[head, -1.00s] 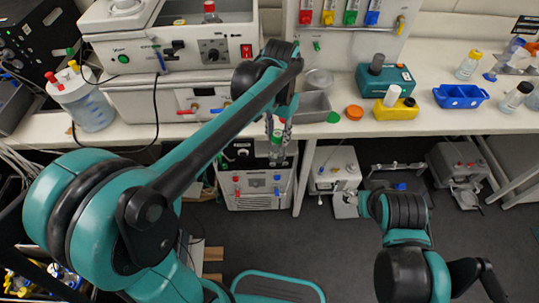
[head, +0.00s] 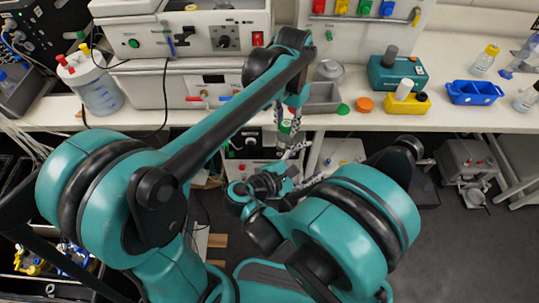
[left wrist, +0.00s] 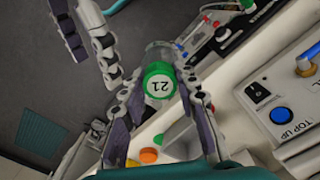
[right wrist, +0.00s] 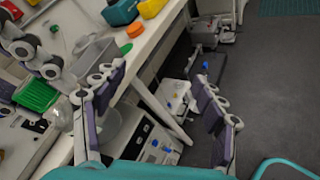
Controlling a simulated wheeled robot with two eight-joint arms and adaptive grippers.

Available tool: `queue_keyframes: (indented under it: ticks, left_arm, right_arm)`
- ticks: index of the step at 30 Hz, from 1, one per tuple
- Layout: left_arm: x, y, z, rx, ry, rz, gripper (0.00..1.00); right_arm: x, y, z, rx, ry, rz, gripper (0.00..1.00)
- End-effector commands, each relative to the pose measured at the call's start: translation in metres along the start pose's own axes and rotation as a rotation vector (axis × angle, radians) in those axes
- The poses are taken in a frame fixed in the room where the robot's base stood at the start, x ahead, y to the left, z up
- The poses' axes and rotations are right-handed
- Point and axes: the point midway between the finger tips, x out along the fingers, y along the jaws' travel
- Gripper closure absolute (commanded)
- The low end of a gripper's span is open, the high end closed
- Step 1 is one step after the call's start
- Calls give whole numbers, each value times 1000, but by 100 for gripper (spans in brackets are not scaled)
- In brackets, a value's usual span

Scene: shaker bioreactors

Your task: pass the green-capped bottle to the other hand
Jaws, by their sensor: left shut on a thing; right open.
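The green-capped bottle (left wrist: 158,84) is held in my left gripper (head: 289,124), its cap marked "21" facing the left wrist camera between the two fingers. In the head view the bottle (head: 286,128) is small and partly covered by the fingers, in front of the bench edge. My right gripper (head: 297,168) is open and empty just below it. In the right wrist view the green cap (right wrist: 36,93) lies at the left, outside my right gripper's spread fingers (right wrist: 158,75); the nearer finger partly covers the clear bottle body.
The bench (head: 440,122) runs behind the grippers. A grey tray (head: 321,98), loose green cap (head: 343,109), orange cap (head: 364,104), yellow block (head: 408,106) and blue rack (head: 474,93) are on it. Machines stand on the floor below; open floor lies at the right.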

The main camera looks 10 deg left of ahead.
Motion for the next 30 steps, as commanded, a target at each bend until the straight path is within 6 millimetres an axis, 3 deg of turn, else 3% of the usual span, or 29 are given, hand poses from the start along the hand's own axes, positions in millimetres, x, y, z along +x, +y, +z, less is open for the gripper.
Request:
queue_keyframes:
  ticks: [3,6,12,16,20,30]
  left_arm:
    - [0,0,0,0,0,0,100]
    - [0,0,0,0,0,0,100]
    - [0,0,0,0,0,0,100]
    - [0,0,0,0,0,0,100]
    - [0,0,0,0,0,0,100]
    - [0,0,0,0,0,0,100]
  right_arm:
    - [-33,2,-22,-112,-85,110,30]
    - [-50,16,-40,-293,-142,194,30]
    - [-66,43,-65,-584,-205,284,30]
    - [-69,50,-72,-667,-228,305,30]
    - [-62,54,-72,-688,-235,309,30]
    - [-2,76,-65,-686,-235,308,30]
